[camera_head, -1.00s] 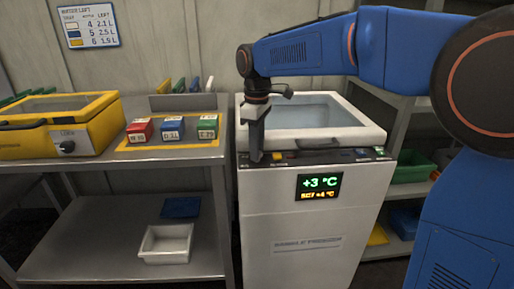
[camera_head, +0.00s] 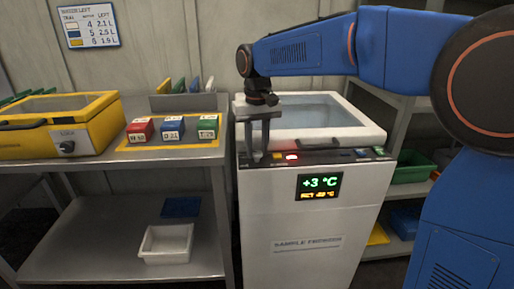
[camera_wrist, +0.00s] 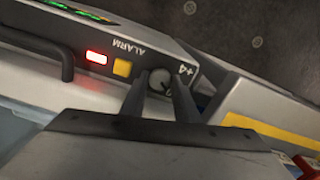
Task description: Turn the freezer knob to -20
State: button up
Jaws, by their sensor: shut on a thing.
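The sample freezer (camera_head: 300,215) is a white chest with a dark control strip along its top front edge. Its display (camera_head: 319,186) shows +3 °C in green; the smaller amber line below is too blurred to read surely. The freezer knob (camera_wrist: 159,80) is a small round grey dial in the wrist view, with a "+4" mark beside it. My gripper (camera_head: 264,158) points down at the left end of the strip. In the wrist view its two fingers (camera_wrist: 160,88) stand on either side of the knob, shut on it. The fingers hide the knob in the head view.
A red alarm lamp (camera_wrist: 96,57) glows beside a yellow button (camera_wrist: 122,68) on the strip. A steel bench (camera_head: 100,168) with a yellow box (camera_head: 95,125) and small colored boxes stands close at the left.

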aim_at(258, 153)
jog(key=shift+m, duration=1.1)
jog(key=o, duration=0.8)
notch_tip(258, 153, up, 18)
jog(key=shift+f, duration=0.25)
jog(key=shift+d, duration=0.1)
